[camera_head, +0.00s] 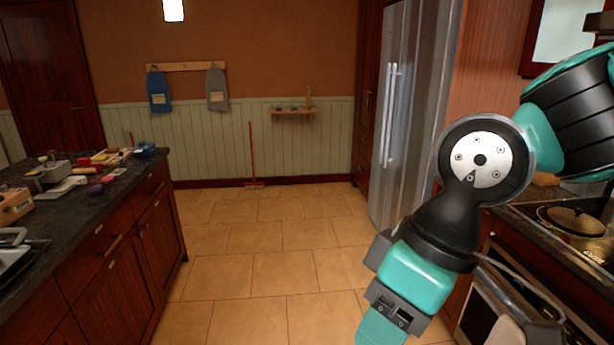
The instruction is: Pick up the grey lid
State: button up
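A round, pale grey-tan lid (572,221) with a small dark knob shows at the right edge of the head view. It appears to rest on a pan on the stove top; I cannot tell for sure that it is the grey lid. My arm comes in from the upper right, bends at a round joint and runs down past the bottom edge, left of the stove. My gripper is out of the picture, so its fingers and anything in them are hidden.
The stove (560,315) with its oven handle stands at right, close to my arm, beside a tall steel fridge (410,110). A counter (95,205) with a sink and several small items is at left. A red broom (252,160) leans at the back wall. The tiled floor (265,240) between is clear.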

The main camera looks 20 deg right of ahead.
aim_at(574, 220)
jog(key=z, duration=0.1)
jog(key=i, duration=1.85)
jog(key=z, duration=0.9)
jog(key=i, duration=0.95)
jog(key=z, duration=1.7)
jog(key=i, duration=0.8)
jog(key=z, duration=0.6)
